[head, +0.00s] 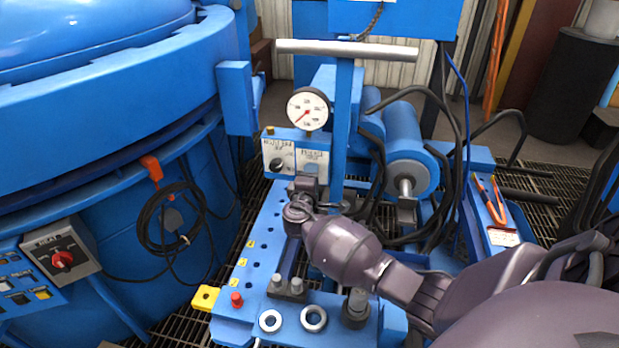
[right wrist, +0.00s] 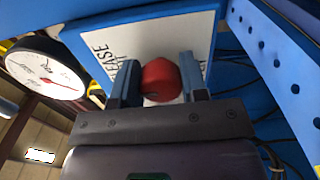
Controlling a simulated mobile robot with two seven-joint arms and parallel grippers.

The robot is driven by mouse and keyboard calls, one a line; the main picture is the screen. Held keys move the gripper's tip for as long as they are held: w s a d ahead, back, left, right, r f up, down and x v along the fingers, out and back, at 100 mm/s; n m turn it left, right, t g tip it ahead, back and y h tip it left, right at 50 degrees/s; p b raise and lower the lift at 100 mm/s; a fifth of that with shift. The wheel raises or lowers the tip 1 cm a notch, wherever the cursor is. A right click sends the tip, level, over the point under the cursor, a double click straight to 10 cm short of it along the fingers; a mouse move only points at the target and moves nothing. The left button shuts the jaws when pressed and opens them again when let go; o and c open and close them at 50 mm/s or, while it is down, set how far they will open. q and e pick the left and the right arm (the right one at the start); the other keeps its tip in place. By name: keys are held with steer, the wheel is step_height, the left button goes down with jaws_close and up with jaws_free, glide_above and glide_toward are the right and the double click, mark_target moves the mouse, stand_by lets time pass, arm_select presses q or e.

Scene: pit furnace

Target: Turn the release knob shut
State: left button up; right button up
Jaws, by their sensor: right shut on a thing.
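The release knob (right wrist: 160,78) is a red round knob on a white label plate (right wrist: 120,42) in the right wrist view. Part of the label's lettering, "EASE", shows beside it. My right gripper (right wrist: 157,88) has one finger on each side of the knob and is shut on it. In the head view my right gripper (head: 308,178) is at the right half of a small blue valve box (head: 297,139), and its wrist hides the knob there. My left gripper is not in the head view.
A pressure gauge (head: 308,108) stands just above the box. A second, dark knob (head: 277,165) sits on the box's left label. The large blue furnace (head: 110,80) fills the left; a blue cylinder (head: 405,140) lies right.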

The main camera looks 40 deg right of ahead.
steer(key=shift+a+f, duration=0.1)
stand_by(0.3)
steer(key=o, duration=0.9)
steer(key=p+v, duration=0.1)
steer(key=v, duration=0.9)
steer(key=shift+s+a, duration=0.2)
steer(key=shift+s, duration=0.1)
